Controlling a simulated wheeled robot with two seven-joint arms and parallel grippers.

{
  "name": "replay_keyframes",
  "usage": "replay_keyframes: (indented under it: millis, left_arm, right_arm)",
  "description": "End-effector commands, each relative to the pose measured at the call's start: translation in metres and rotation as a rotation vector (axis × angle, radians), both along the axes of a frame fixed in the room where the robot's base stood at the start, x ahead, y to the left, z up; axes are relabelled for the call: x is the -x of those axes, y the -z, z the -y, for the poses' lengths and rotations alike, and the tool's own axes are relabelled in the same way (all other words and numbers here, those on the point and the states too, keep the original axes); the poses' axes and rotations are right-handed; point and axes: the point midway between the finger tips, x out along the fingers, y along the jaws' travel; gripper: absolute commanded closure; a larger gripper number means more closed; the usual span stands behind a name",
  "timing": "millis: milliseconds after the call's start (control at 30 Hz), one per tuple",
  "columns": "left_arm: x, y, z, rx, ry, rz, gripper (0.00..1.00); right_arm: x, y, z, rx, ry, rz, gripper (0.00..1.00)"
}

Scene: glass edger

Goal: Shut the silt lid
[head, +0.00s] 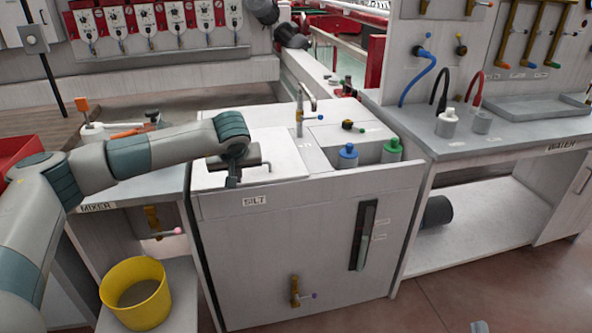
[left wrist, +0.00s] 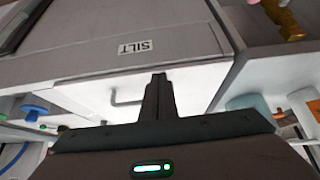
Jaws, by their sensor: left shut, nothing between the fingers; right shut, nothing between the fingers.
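The silt cabinet (head: 300,250) carries a "SILT" label on its upper front edge. Its lid (head: 280,155) looks like a white panel over the left part of the top; I cannot tell whether it is fully down. My left gripper (head: 233,182) is shut and empty, pointing down over the panel's front part, just above the label. In the left wrist view its dark fingers (left wrist: 158,95) are together before the white surface, next to a thin grey bent handle (left wrist: 125,98). The label (left wrist: 135,47) appears upside down there. Contact with the lid cannot be told.
A tap (head: 300,105) stands behind the panel. Blue (head: 347,156) and green (head: 392,150) capped bottles stand at the cabinet's right. A yellow bucket (head: 137,292) is at lower left. The water bench (head: 490,140) stands at right. Floor at lower right is mostly clear.

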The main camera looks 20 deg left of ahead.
Motion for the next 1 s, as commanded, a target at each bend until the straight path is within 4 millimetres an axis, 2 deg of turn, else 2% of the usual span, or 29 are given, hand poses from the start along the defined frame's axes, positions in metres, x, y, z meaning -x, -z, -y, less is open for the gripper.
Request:
replay_keyframes:
  millis: [467, 667, 800, 867, 1000]
  left_arm:
    - [0.000, -0.004, 0.001, 0.000, 0.001, 0.001, 1.00]
    - [-0.002, -0.023, 0.004, 0.000, 0.001, 0.002, 1.00]
    - [-0.003, -0.045, 0.008, 0.000, 0.000, 0.002, 1.00]
    - [0.005, -0.034, 0.013, 0.000, 0.002, -0.003, 1.00]
    - [0.027, -0.025, 0.026, 0.000, 0.003, -0.001, 1.00]
  right_arm:
    - [0.000, -0.002, 0.000, 0.000, 0.000, 0.000, 1.00]
    - [0.000, -0.013, 0.000, 0.000, 0.000, 0.000, 1.00]
    - [0.000, -0.026, 0.000, 0.000, 0.000, 0.000, 1.00]
    - [0.000, -0.017, 0.000, 0.000, 0.000, 0.000, 1.00]
    - [0.000, -0.010, 0.000, 0.000, 0.000, 0.000, 1.00]
